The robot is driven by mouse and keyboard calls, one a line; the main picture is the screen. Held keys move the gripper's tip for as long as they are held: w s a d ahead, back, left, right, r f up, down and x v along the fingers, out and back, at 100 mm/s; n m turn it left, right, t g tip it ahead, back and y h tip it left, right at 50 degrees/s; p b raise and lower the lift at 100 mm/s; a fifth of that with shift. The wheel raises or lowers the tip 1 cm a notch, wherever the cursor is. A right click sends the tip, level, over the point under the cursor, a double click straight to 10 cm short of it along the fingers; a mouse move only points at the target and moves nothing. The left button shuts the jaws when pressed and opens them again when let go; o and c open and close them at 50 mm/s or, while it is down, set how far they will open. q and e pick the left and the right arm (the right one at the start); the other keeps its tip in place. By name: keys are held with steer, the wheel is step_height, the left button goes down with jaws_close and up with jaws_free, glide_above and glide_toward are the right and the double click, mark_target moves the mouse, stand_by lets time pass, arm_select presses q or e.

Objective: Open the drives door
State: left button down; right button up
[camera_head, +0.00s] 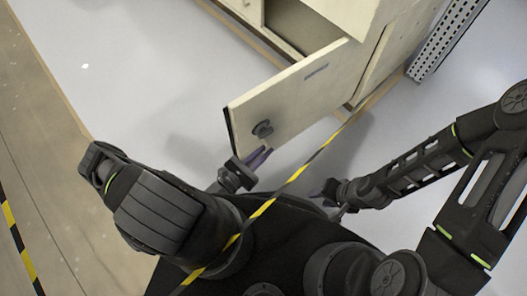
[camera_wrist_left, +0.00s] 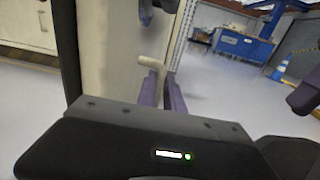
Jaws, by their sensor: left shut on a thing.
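The drives door (camera_head: 295,95) is a cream panel standing ajar, swung out from its cabinet, with a dark opening behind it. It carries a dark round knob (camera_head: 262,129) and a small label. My left gripper (camera_head: 258,157) is at the door's lower free end, just below the knob. In the left wrist view its purple fingers (camera_wrist_left: 163,92) are shut on a pale bent handle (camera_wrist_left: 154,63) beside the door edge. The fingers partly hide the grip. My right gripper (camera_head: 328,194) is apart from the door, and its jaw opening is unclear.
The cream cabinet (camera_head: 345,12) stands behind the door, with a perforated metal post (camera_head: 445,40) to its right. Grey floor lies left of the door. A yellow-black strip crosses in front. A blue bench (camera_wrist_left: 243,45) and a cone (camera_wrist_left: 280,70) stand far off.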

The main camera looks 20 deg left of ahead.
arm_select(q)
steer(key=c, duration=1.5)
jaws_free()
steer(key=shift+w+d+r, duration=0.1)
steer(key=shift+w+r, duration=0.15)
steer(key=shift+r, duration=0.1)
steer(key=shift+s, duration=0.15)
steer(key=v, duration=0.7)
steer(key=shift+s+a+f+p, duration=0.2)
steer(key=shift+s+a+p, duration=0.1)
steer(key=shift+p, duration=0.1)
steer(key=shift+d, duration=0.15)
